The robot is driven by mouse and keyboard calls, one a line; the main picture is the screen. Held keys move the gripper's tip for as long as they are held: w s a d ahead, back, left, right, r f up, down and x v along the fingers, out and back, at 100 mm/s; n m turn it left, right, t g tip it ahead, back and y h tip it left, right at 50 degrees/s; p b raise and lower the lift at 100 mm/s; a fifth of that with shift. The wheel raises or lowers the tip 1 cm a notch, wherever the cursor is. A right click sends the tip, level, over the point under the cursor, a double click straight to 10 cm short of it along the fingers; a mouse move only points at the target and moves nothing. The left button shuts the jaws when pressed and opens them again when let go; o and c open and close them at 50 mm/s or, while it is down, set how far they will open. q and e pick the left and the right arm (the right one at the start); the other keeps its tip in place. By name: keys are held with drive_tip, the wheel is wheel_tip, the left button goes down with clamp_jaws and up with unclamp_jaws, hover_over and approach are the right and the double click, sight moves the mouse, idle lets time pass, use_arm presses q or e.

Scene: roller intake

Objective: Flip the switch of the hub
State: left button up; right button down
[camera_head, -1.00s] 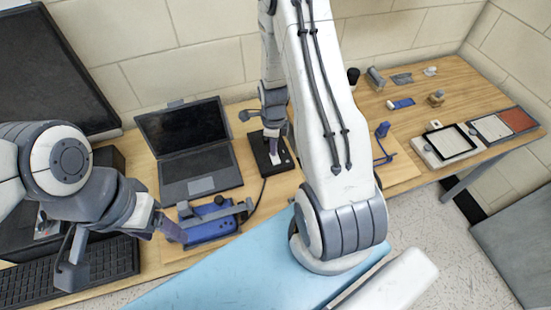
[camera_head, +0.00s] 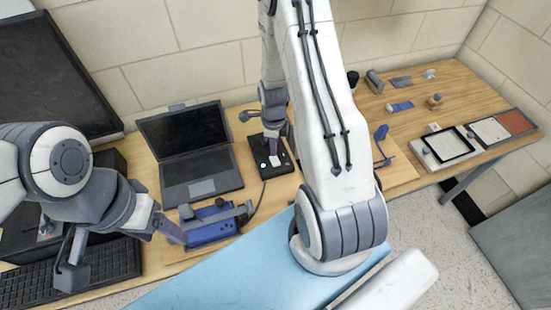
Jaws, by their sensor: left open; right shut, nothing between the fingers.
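The hub (camera_head: 284,170) is a flat black box on the wooden table, right of the laptop, with small pale spots on top. A dark cable runs from its front. My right gripper (camera_head: 273,152) points down over the hub and is shut and empty. Its fingertips are at or just above the hub's top; I cannot tell whether they touch. A white spot shows just below the fingertips; I cannot make out the switch's position. My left gripper (camera_head: 176,235) is open at the left, beside a blue device (camera_head: 212,232).
An open laptop (camera_head: 190,150) stands left of the hub. A black keyboard (camera_head: 100,275) lies at the lower left. My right arm covers the middle. Small parts and framed trays (camera_head: 449,145) lie on the right of the table.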

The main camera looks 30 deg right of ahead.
sight(274, 158)
wheel_tip(274, 158, up, 5)
drive_tip(key=p, duration=0.3)
drive_tip(key=shift+p, duration=0.3)
drive_tip(key=s+a+r+n, duration=0.3)
drive_tip(key=a+r+n, duration=1.1)
drive_tip(key=a+n, duration=0.15)
drive_tip(key=s+a+r+n, duration=0.4)
drive_tip(key=s+n, duration=0.4)
drive_tip(key=n, duration=0.1)
drive_tip(key=s+a+r+n+y, duration=0.1)
drive_tip(key=s+a+r+n, duration=0.4)
drive_tip(key=s+n, duration=0.3)
drive_tip(key=shift+r+n, duration=0.25)
drive_tip(key=shift+n, duration=0.6)
